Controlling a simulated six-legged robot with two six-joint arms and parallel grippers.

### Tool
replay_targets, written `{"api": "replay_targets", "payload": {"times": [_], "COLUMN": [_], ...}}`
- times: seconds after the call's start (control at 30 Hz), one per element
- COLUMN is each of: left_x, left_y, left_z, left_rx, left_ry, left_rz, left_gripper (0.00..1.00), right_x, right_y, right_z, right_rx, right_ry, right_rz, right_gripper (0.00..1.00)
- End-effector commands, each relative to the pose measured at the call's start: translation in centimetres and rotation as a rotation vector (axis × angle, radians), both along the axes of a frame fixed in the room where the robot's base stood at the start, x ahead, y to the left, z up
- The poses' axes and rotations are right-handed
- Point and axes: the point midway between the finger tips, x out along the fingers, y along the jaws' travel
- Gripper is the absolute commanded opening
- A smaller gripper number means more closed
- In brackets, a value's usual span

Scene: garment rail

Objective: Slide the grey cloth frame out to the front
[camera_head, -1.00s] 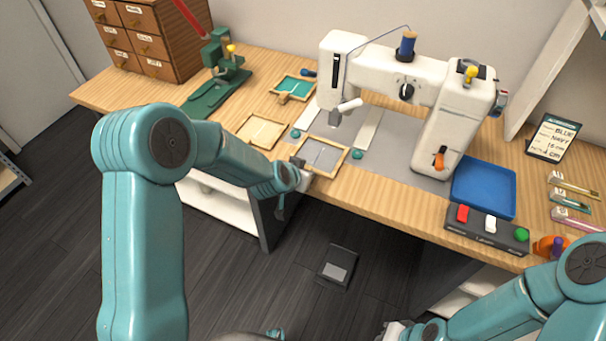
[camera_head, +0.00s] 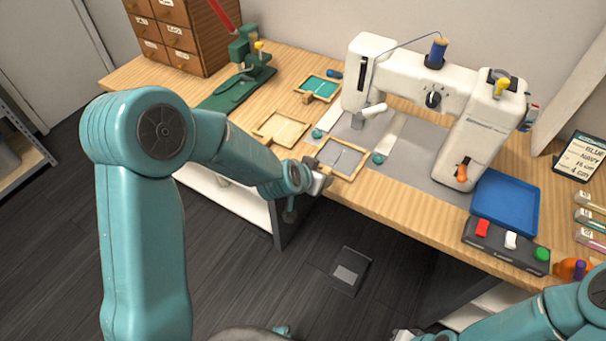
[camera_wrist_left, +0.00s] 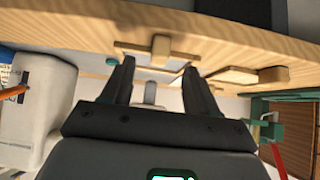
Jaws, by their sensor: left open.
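The grey cloth frame (camera_head: 342,158), a wooden frame around grey cloth, lies flat on the table in front of the sewing machine, near the front edge. My left gripper (camera_head: 318,178) is at its front left side, by the table edge, and covers part of that side. In the left wrist view the frame's wooden handle (camera_wrist_left: 160,47) shows beyond and between the spread fingertips (camera_wrist_left: 158,64). The jaws are open, and whether they touch the handle I cannot tell. Of my right gripper only a pale piece (camera_head: 403,335) shows at the bottom edge.
A frame with pale cloth (camera_head: 281,129) and one with green cloth (camera_head: 320,88) lie to the left. The sewing machine (camera_head: 470,125) stands behind, with teal knobs (camera_head: 377,158) beside the grey frame. A blue tray (camera_head: 505,203) and button box (camera_head: 505,243) are right.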

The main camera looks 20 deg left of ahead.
Motion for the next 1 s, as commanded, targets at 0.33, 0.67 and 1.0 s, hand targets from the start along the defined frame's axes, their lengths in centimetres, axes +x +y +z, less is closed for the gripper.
{"api": "replay_targets", "payload": {"times": [0.33, 0.67, 1.0], "left_x": [-5.8, -8.0, -8.0], "left_y": [0.8, 1.1, 1.1], "left_z": [6.3, 8.1, 8.1], "left_rx": [-0.001, -0.001, -0.001], "left_ry": [-0.002, 0.001, 0.001], "left_rz": [0.001, 0.0, 0.0], "left_gripper": [0.59, 0.59, 0.59], "right_x": [0.0, 0.0, 0.0], "right_y": [0.0, 0.0, 0.0], "right_z": [1.5, 2.1, 2.1], "right_rx": [0.0, 0.0, 0.0], "right_ry": [0.0, 0.0, 0.0], "right_rz": [0.0, 0.0, 0.0], "right_gripper": [0.0, 0.0, 0.0]}}
